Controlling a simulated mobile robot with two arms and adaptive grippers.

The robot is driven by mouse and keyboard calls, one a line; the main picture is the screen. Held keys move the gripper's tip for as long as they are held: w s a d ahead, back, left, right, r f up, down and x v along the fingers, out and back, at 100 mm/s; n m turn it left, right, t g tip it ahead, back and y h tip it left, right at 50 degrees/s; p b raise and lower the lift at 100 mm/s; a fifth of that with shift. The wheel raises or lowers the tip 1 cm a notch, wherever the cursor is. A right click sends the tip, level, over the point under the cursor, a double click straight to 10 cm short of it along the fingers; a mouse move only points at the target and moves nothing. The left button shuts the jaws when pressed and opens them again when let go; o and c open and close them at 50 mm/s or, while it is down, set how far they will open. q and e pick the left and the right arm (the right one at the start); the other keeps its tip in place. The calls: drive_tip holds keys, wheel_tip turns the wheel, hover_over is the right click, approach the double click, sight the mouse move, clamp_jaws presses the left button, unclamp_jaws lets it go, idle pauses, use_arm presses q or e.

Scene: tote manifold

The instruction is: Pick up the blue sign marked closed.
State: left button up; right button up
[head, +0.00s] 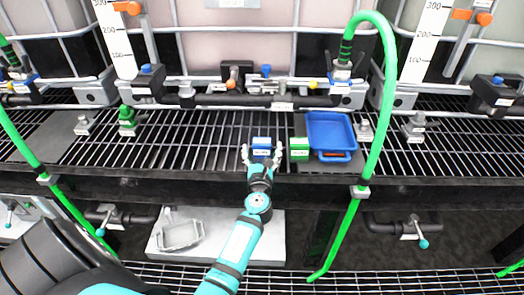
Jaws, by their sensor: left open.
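A small blue sign (261,142) with a white label stands on the black grating near its front edge. The lettering on it is too small to read. A similar green sign (299,148) stands just to its right. My left gripper (262,153) is open, with one finger to each side of the blue sign at its front. I cannot tell whether the fingers touch it. My right gripper is not in view.
A blue tray (331,131) lies right of the green sign. A green hose (383,110) arches down on the right. Pipes and valves (265,88) run behind the grating. A grey tray (181,235) sits below, left of my arm.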

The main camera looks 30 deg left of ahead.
use_arm(q)
drive_tip(key=shift+x, duration=1)
drive_tip(key=shift+s, duration=0.1)
drive_tip(key=shift+c, duration=0.3)
drive_tip(key=c, duration=1.2)
